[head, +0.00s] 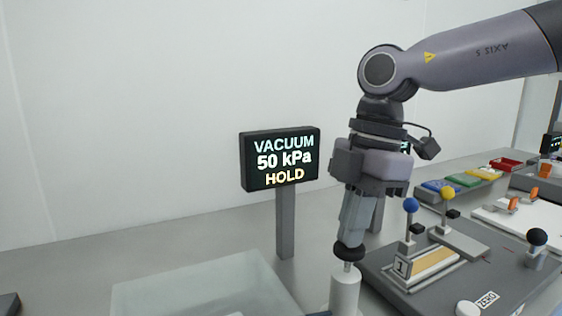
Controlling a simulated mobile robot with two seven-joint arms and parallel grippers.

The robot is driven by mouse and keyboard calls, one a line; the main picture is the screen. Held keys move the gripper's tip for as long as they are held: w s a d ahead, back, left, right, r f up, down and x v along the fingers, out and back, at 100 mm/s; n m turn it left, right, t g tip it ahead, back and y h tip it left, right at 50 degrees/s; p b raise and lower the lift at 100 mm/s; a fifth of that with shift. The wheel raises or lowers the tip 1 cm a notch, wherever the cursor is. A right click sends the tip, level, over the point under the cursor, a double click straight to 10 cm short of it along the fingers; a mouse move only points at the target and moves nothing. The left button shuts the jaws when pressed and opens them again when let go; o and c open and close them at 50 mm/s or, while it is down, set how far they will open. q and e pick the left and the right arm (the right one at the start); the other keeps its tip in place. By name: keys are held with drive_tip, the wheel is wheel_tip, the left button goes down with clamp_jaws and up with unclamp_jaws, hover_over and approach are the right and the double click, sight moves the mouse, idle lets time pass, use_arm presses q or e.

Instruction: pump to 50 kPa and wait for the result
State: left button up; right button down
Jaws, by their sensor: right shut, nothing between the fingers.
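The display (280,160) on a grey post reads "VACUUM 50 kPa HOLD", with HOLD in yellow. A pale cylinder with a dark round knob (347,252) stands at the bottom centre; it looks like the pump. My right gripper (350,235) points down over it, its fingers shut, with the tips at the knob. I cannot tell whether they touch it or are just above. The lower part of the cylinder is cut off by the picture's edge. My left gripper is not in view.
A dark panel (375,262) right of the cylinder carries a blue-knobbed lever (411,206), a yellow-knobbed lever (447,194) and a black knob (537,237). Coloured trays (475,176) lie behind. A translucent plate (200,285) lies at the front left. The grey surface left of the post is clear.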

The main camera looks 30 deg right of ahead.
drive_tip(key=shift+r+p, duration=2)
drive_tip(key=shift+r, duration=0.4)
drive_tip(key=shift+f, duration=0.1)
wheel_tip(320, 180, up, 6)
drive_tip(key=p, duration=0.5)
